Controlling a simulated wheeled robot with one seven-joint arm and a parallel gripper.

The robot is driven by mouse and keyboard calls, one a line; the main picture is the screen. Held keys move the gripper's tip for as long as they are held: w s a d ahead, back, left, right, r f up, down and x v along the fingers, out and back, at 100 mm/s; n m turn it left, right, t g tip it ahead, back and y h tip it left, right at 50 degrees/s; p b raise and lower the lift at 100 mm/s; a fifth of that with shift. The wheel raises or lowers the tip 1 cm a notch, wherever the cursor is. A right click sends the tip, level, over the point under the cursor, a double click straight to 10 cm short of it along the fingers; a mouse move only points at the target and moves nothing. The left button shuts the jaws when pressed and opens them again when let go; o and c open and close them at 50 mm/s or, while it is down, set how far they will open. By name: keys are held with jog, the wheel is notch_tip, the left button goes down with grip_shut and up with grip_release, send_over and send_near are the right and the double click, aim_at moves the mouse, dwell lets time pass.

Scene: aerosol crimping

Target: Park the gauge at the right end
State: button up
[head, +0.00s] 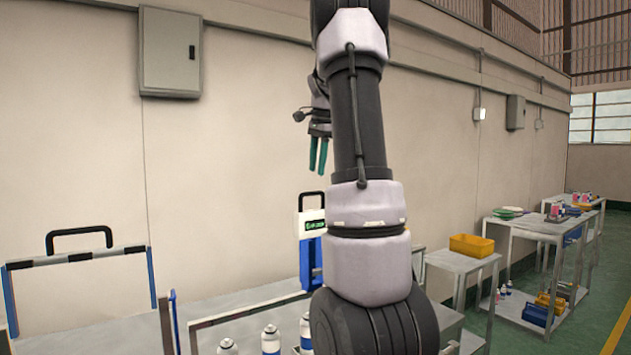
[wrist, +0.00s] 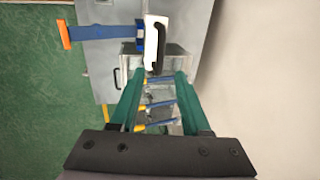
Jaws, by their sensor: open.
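The gauge (head: 312,224) appears to be the white and blue upright unit with a small green display and a black handle on top. In the head view it stands at the back of the bench, left of my arm, which hides part of its right side. My gripper (head: 318,155) is above it, with two teal fingers pointing down, apart and empty. In the wrist view my gripper (wrist: 158,95) is open. Beyond its fingertips is a white part with a black handle (wrist: 155,45), probably the gauge, touching neither finger.
A black-and-white striped bar (head: 78,257) with a black handle stands on blue posts at left. Several spray cans (head: 271,340) stand at the bench front. A yellow bin (head: 471,245) sits on a side table at right. The wrist view shows a blue arm with an orange end (wrist: 65,35).

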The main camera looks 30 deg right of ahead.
jog(key=r, duration=0.4)
jog(key=shift+s, duration=0.4)
jog(key=s+a+f+n+t+y, duration=0.1)
jog(key=s+a+n, duration=0.35)
jog(key=a, duration=0.35)
jog(key=s+a+n+t, duration=0.25)
jog(key=s+a, duration=0.35)
jog(key=a, duration=0.3)
jog(key=s+a+f+n+t+y, duration=0.1)
jog(key=s+a+f+n, duration=0.6)
jog(key=s+a, duration=0.2)
jog(key=shift+s+a+f, duration=0.25)
jog(key=shift+s+f, duration=0.05)
jog(key=shift+s, duration=0.75)
